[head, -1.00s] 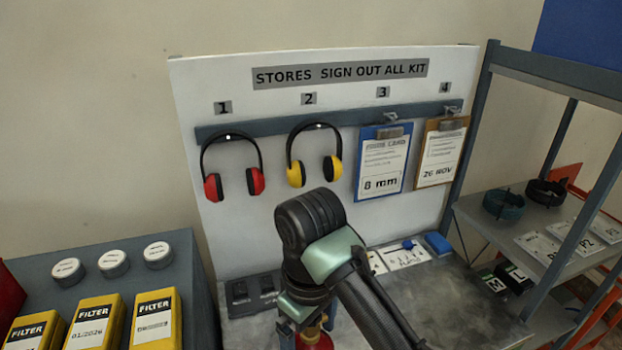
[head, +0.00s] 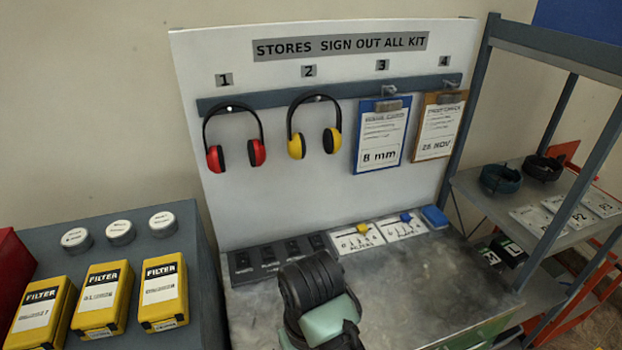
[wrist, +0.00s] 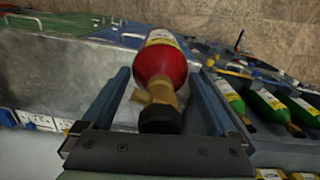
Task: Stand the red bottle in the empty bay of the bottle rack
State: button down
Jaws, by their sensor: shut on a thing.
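In the wrist view the red bottle (wrist: 161,62) is between the fingers of my gripper (wrist: 165,80), which is shut on it. The bottle has a pale label, a brass valve and a black knob that faces the camera. Several green bottles (wrist: 263,103) with yellow labels stand in a row on the right, apart from the red bottle. I cannot make out the rack's empty bay. In the head view only my arm's wrist shows at the bottom; the gripper and the red bottle are out of that view.
A grey bench (head: 400,280) carries dark switches and two label cards. Earmuffs and clipboards hang on the white board (head: 270,200) behind. Yellow filter boxes (head: 101,297) are on the left and a shelf unit (head: 465,130) is on the right. The bench's middle right is clear.

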jog(key=s+f+m, duration=0.4)
jog(key=f, duration=0.4)
jog(key=shift+s+f+m, duration=0.2)
jog(key=shift+m, duration=0.2)
jog(key=shift+a, duration=0.1)
notch_tip(320, 180, down, 6)
jog(key=b, duration=0.6)
jog(key=shift+f, duration=0.15)
jog(key=shift+s, duration=0.1)
dwell(0.5)
